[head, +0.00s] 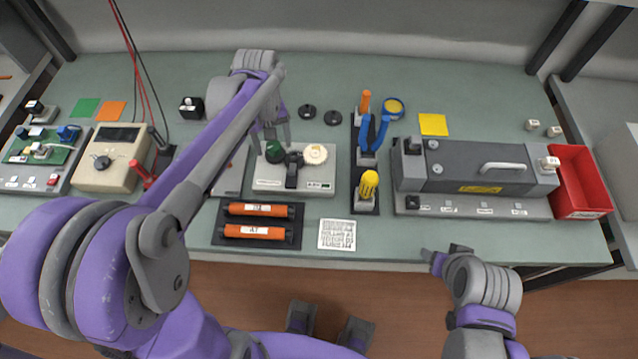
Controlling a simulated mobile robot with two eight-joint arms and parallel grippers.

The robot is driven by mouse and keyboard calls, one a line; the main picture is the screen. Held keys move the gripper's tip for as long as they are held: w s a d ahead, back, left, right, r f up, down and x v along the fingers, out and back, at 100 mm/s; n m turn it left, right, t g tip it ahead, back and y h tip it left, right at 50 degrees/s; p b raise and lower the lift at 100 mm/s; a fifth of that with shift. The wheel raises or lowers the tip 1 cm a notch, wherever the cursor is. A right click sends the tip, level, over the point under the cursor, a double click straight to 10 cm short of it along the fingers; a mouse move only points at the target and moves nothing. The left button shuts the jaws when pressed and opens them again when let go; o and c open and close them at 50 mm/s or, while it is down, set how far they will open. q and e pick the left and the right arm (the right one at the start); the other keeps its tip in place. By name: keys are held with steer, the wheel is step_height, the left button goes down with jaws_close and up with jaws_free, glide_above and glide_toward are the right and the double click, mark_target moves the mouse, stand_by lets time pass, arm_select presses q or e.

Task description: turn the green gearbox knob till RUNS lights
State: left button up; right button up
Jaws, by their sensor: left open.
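The green gearbox knob (274,152) stands at the left end of a light grey gearbox base (325,180) in the middle of the table. Beside it on the base are a dark upright part (292,170) and a cream toothed gear (315,154). A small label sits at the base's front right; it is too small to read, and I cannot make out a lit lamp. My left gripper (277,136) points down at the knob with its fingers apart. I cannot tell whether they touch it. My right gripper (446,254) is empty and apart at the table's front edge.
Orange toner cartridges (255,232) lie in a dark tray in front. A tool rack with a yellow screwdriver (368,184) and blue pliers (375,132) stands right of the gearbox. A grey printer unit (470,165) and red bin (580,180) are further right. My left arm hides part of the left side.

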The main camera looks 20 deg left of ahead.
arm_select(q)
steer(key=n, duration=0.7)
steer(key=shift+n, duration=0.3)
steer(key=c, duration=1.1)
steer(key=shift+o, duration=0.2)
steer(key=m, duration=2)
steer(key=shift+m, duration=0.4)
steer(key=o, duration=1.1)
steer(key=shift+c, duration=0.2)
